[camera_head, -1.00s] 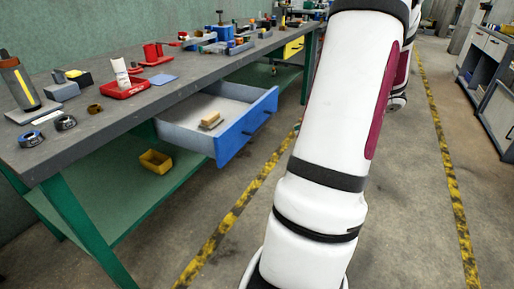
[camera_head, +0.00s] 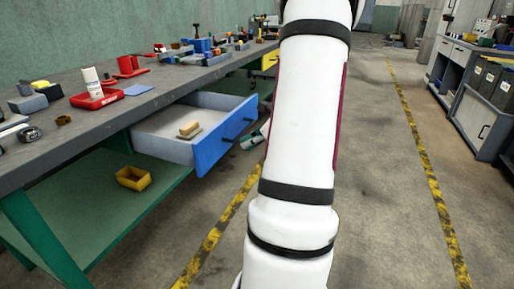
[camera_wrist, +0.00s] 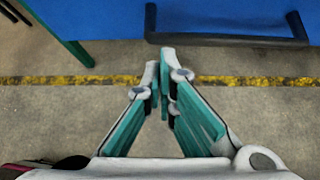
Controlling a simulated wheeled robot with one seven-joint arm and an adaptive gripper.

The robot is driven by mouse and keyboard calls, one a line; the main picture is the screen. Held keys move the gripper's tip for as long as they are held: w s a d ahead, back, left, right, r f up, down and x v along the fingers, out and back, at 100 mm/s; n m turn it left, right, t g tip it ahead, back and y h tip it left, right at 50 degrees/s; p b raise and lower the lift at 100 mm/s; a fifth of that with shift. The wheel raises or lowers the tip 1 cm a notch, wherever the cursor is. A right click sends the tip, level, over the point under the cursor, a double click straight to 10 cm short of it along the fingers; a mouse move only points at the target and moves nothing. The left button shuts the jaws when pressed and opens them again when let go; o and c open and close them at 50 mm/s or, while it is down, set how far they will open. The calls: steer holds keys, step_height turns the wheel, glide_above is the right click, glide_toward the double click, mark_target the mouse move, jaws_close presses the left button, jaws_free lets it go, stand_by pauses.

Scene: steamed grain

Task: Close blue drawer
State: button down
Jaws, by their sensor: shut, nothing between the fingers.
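The blue drawer (camera_head: 222,145) stands pulled out from under the grey workbench, with a small tan block (camera_head: 190,129) inside it. Its front carries dark handles. In the wrist view, the blue front (camera_wrist: 110,18) fills the top, with a black bar handle (camera_wrist: 228,40) along it. My gripper (camera_wrist: 163,68) is shut and empty, its teal fingers pointing towards the drawer front just below the handle's left part. In the head view, part of my gripper (camera_head: 252,138) shows in front of the drawer, and my arm hides the rest. I cannot tell whether it touches the drawer.
The workbench top (camera_head: 150,102) holds red trays, a white bottle (camera_head: 92,82) and tools. A yellow bin (camera_head: 133,178) sits on the green lower shelf. A yellow drawer (camera_head: 270,61) is farther along. Grey cabinets (camera_head: 485,110) stand at the right; the floor between is open.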

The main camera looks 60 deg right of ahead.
mark_target(180, 135)
steer(key=shift+w, duration=0.15)
steer(key=w+p, duration=0.1)
steer(key=w, duration=0.7)
steer(key=w+a+p, duration=0.1)
steer(key=w+p, duration=0.1)
steer(key=w, duration=0.7)
steer(key=w+a+p, duration=0.1)
steer(key=w, duration=0.8)
steer(key=shift+w+a+p, duration=0.1)
steer(key=shift+w+p, duration=0.1)
steer(key=shift+p, duration=0.2)
steer(key=shift+w, duration=0.3)
steer(key=shift+r, duration=0.15)
